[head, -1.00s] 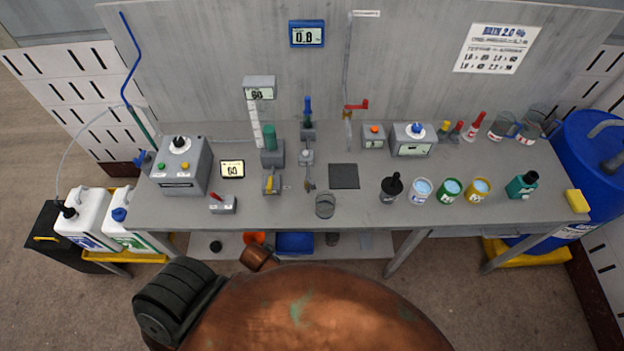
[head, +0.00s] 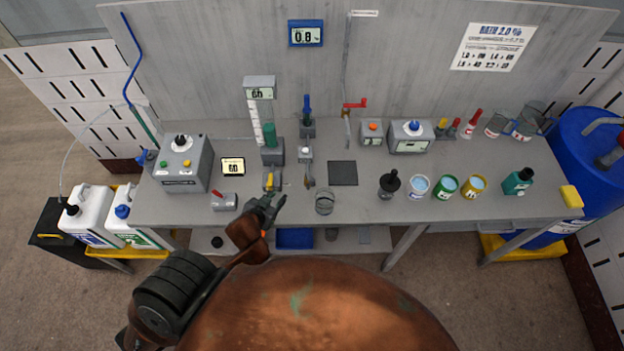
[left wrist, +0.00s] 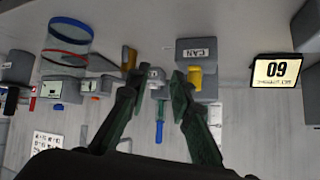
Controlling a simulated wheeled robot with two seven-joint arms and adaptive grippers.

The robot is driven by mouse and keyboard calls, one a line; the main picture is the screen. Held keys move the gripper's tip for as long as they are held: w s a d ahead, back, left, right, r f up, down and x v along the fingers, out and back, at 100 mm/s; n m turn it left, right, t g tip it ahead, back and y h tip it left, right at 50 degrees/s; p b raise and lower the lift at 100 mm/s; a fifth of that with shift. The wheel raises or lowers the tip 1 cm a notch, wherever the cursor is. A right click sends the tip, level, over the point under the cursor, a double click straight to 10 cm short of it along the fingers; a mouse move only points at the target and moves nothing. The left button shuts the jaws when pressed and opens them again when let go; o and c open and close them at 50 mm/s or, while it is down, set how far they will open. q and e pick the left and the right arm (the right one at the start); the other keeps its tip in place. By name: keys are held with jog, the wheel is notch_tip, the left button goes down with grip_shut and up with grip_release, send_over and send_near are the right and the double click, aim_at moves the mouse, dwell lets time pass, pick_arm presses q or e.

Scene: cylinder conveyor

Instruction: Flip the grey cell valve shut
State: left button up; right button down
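A small grey block with a yellow lever (head: 270,181) stands on the bench. In the left wrist view its lever (left wrist: 195,77) shows just beyond the right finger. To its right is a small grey fitting with a white top (head: 305,154) and a brownish lever (head: 309,181). That lever also shows in the left wrist view (left wrist: 130,57), near the left finger. I cannot tell which of these is the grey cell valve. My left gripper (head: 272,199) is open and empty, in front of the yellow-lever block, with no clear contact. My right gripper is not in view.
A clear beaker (head: 324,203) stands right of my left gripper. A red-lever block (head: 223,201) and a lit timer (head: 233,166) are to its left. A green-topped pump (head: 270,150) is behind. A dark square pad (head: 343,173) lies flat to the right.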

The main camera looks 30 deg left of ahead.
aim_at(312, 181)
pick_arm(q)
jog(key=w+d+m+t+h, duration=0.1)
jog(key=w+d, duration=0.1)
jog(key=w, duration=0.2)
jog(key=w+d+m+t+h, duration=0.1)
jog(key=w+d+h, duration=0.1)
jog(key=w, duration=0.2)
jog(key=w+d+m+t+h, duration=0.1)
jog(key=w+d+h, duration=0.1)
jog(key=w+d, duration=0.1)
jog(key=shift+w+f+p, duration=0.2)
jog(key=shift+w+p, duration=0.1)
jog(key=shift+w, duration=0.5)
grip_shut()
